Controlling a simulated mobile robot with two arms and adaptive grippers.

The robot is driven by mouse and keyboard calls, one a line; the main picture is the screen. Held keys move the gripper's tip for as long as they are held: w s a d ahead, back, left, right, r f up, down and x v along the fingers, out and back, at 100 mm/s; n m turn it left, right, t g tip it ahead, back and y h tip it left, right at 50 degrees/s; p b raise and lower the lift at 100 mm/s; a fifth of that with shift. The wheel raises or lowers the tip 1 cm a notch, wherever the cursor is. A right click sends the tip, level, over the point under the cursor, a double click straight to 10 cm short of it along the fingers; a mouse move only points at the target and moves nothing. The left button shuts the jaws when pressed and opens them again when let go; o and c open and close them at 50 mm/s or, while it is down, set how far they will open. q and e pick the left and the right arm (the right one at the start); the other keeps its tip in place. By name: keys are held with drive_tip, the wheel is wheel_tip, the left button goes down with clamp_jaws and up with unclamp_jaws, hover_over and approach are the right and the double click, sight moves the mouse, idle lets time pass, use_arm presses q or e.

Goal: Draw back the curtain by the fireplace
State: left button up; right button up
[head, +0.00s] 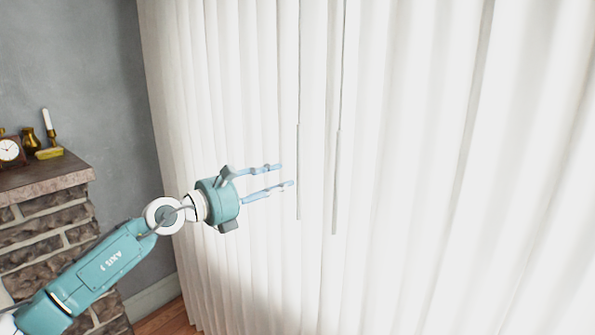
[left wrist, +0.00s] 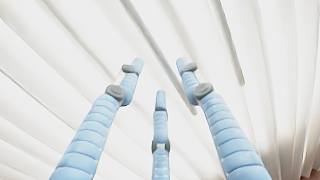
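The white pleated curtain (head: 400,190) hangs closed across the middle and right of the head view. It also fills the background of the left wrist view (left wrist: 50,60). Two thin grey wands hang in front of it, a left wand (head: 298,170) and a right wand (head: 335,185). My left gripper (head: 287,175) is open, its light blue fingers pointing right toward the left wand. The fingertips are close to that wand; I cannot tell whether they touch it. In the left wrist view the three fingers (left wrist: 160,78) are spread with nothing between them. My right gripper is not in view.
The stone fireplace (head: 45,235) stands at the left, with a mantel shelf (head: 50,172). A clock (head: 9,150), a brass vase (head: 31,138) and a candle in a holder (head: 48,125) stand on it. A strip of wooden floor (head: 165,322) shows below the grey wall.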

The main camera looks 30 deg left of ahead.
use_arm(q)
drive_tip(key=p+x, duration=0.3)
drive_tip(key=x, duration=0.4)
clamp_jaws()
